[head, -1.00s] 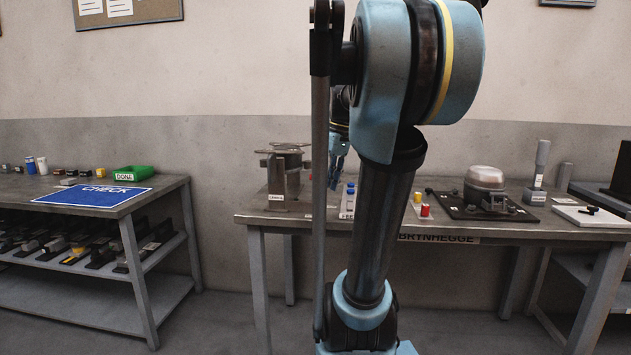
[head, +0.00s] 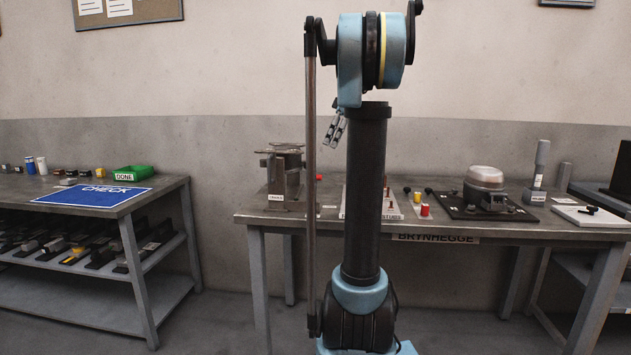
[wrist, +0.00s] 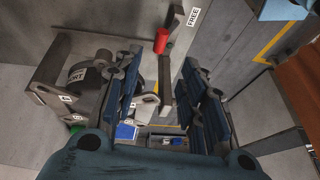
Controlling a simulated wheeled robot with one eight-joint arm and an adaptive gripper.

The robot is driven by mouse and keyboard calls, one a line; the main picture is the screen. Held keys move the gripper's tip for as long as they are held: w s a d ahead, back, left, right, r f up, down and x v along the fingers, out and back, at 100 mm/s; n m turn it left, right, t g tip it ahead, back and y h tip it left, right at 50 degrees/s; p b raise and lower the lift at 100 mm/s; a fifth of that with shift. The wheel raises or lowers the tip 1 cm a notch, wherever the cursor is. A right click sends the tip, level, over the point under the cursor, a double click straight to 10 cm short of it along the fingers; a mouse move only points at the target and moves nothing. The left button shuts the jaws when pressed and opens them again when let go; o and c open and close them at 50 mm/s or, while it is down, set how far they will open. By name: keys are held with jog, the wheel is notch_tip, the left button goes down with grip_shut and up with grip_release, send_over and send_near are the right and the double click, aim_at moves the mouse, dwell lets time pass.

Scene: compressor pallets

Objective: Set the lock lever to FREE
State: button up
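The lock lever (wrist: 164,78) shows in the wrist view as a dark bar with a red knob (wrist: 163,42) at its upper end. A white FREE label (wrist: 194,17) is on the grey surface to the upper right of the knob. In the head view the red knob (head: 319,177) shows small beside the grey metal fixture (head: 277,180). My gripper (wrist: 161,60) is open, with blue-padded fingers on either side of the lever in the picture. I cannot tell whether they touch it. In the head view my gripper (head: 335,130) hangs above the bench, above the knob.
The fixture's round part with a PORT label (wrist: 90,75) is left of the fingers in the wrist view. The workbench (head: 300,222) also bears a silver domed housing (head: 486,177) and small red and yellow parts. My upright arm hides the bench's middle. A side table (head: 160,184) stands left.

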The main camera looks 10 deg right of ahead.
aim_at(315, 176)
jog(key=x, duration=1.5)
jog(key=shift+a+f, duration=0.1)
jog(key=shift+f, duration=0.05)
jog(key=shift+c, duration=0.3)
